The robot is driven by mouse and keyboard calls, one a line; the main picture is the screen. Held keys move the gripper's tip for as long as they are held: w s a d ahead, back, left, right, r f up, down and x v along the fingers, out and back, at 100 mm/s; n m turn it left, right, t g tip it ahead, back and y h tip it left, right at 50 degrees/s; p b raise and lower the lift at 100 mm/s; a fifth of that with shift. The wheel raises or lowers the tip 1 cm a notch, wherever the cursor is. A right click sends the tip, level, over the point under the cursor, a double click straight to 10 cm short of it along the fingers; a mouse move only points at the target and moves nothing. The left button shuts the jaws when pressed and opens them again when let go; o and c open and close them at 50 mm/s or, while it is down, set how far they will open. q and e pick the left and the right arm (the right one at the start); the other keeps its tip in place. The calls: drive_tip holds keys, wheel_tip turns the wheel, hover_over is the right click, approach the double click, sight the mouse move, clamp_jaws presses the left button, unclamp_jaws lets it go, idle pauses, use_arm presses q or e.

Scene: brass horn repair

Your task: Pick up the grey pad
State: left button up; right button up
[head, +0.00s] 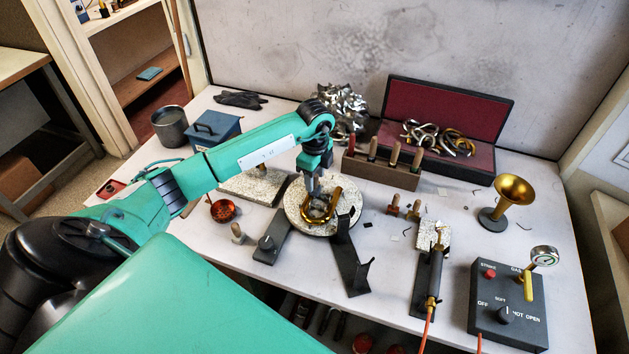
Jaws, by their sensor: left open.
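I cannot tell for sure which thing is the grey pad. A small flat blue-grey pad (150,73) lies on the brown shelf at the back left, far from my gripper. A speckled grey-white slab (433,236) lies right of centre on the bench. My left gripper (318,205) points down over a round speckled board (336,228), at a curved brass piece (335,203). It is open; its fingertips are small and partly hidden, so contact with the brass cannot be told. My right gripper is out of view.
A blue box (216,131) and metal pot (171,127) stand at the left. A tool rack (381,171), open red-lined case (448,95) and brass funnel (512,190) stand behind and right. A torch (435,277) and control box (508,308) occupy the front right.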

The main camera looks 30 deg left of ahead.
use_arm(q)
drive_tip(key=shift+f, duration=0.65)
clamp_jaws()
drive_tip(key=shift+r, duration=0.15)
